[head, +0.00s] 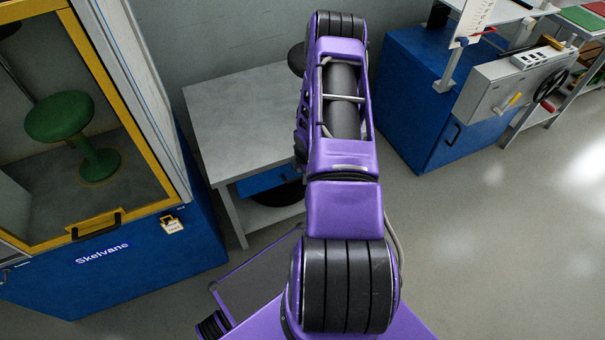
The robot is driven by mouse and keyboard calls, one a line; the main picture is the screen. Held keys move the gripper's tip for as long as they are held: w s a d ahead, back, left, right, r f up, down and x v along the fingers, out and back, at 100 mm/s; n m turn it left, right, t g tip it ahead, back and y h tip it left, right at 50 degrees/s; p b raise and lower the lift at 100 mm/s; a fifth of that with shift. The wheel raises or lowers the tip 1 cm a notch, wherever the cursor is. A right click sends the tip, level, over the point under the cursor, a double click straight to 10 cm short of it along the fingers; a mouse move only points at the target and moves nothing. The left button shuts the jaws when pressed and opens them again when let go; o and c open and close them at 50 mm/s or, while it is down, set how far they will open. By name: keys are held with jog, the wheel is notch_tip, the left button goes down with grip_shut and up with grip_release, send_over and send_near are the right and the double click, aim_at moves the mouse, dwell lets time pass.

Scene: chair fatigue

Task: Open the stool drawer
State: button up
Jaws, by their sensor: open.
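No drawer is clearly identifiable as the stool drawer. A green stool (72,135) stands upright inside a yellow-framed cabinet (150,209) at the left. A black bar handle (97,230) sits on the lower yellow rail of its front, which looks shut. The blue base (150,262) below carries a "Skelvane" label. A blue panel (262,180), possibly a drawer front, shows partly under the grey table; my arm hides its right side. My purple arm reaches up through the middle of the head view. My gripper is out of sight, so its place relative to these things does not show.
A grey table (235,115) stands right of the cabinet, with a dark round object (278,198) beneath it. A blue machine (415,100) with a grey control box (510,85) stands at the right. Open grey floor (490,250) lies at the lower right.

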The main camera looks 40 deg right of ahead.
grip_shut()
dwell(1.4)
